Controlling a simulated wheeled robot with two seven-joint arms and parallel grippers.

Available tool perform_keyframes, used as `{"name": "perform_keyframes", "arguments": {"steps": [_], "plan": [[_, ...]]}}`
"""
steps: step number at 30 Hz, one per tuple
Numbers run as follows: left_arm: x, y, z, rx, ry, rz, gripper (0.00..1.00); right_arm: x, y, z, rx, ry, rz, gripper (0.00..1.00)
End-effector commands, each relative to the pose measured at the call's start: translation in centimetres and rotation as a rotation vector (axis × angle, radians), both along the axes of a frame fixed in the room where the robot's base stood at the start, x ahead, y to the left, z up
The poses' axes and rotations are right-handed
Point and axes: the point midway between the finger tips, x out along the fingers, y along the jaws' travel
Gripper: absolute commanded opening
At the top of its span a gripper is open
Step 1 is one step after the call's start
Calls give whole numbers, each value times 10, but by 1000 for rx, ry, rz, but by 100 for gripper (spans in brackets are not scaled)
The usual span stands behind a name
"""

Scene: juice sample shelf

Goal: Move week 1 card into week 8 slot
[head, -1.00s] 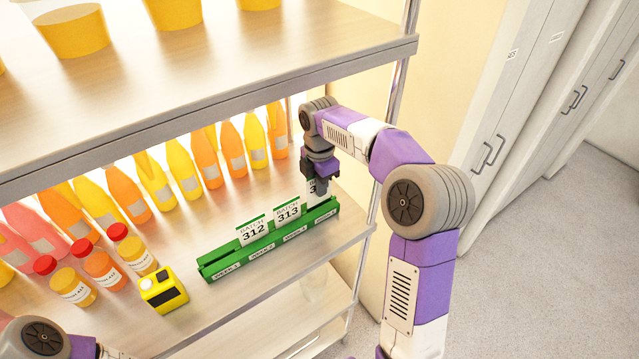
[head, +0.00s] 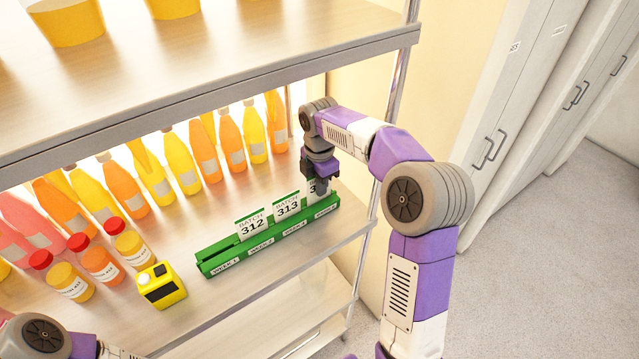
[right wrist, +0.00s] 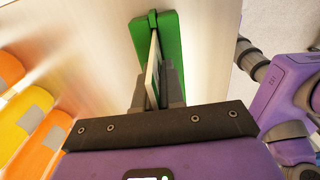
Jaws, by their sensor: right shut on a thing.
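The green card rack (head: 225,265) lies along the shelf's front edge, with week labels on its front face. Its left-end slot, labelled week 1, is empty. The batch 312 card (head: 252,226) and batch 313 card (head: 287,206) stand upright in its middle slots. My right gripper (head: 322,180) is shut on a third white card (head: 314,187) at the rack's right end; its number is mostly hidden. In the right wrist view the held card (right wrist: 153,72) is edge-on between the fingers, in line with the green rack (right wrist: 172,35). The card's lower edge is hidden. My left gripper is out of view.
A yellow box-shaped device (head: 161,286) stands left of the rack, near small red-capped bottles (head: 97,262). Tall juice bottles (head: 205,153) line the back. The upper shelf (head: 200,100) overhangs, and a metal post (head: 386,150) stands beside my right arm.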

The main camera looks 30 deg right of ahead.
Motion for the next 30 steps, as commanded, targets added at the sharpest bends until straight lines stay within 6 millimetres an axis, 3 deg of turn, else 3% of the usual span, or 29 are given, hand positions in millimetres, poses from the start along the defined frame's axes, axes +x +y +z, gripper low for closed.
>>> {"name": "perform_keyframes", "arguments": {"steps": [30], "plan": [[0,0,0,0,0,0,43,0,0,-7,0,1,0,0]]}}
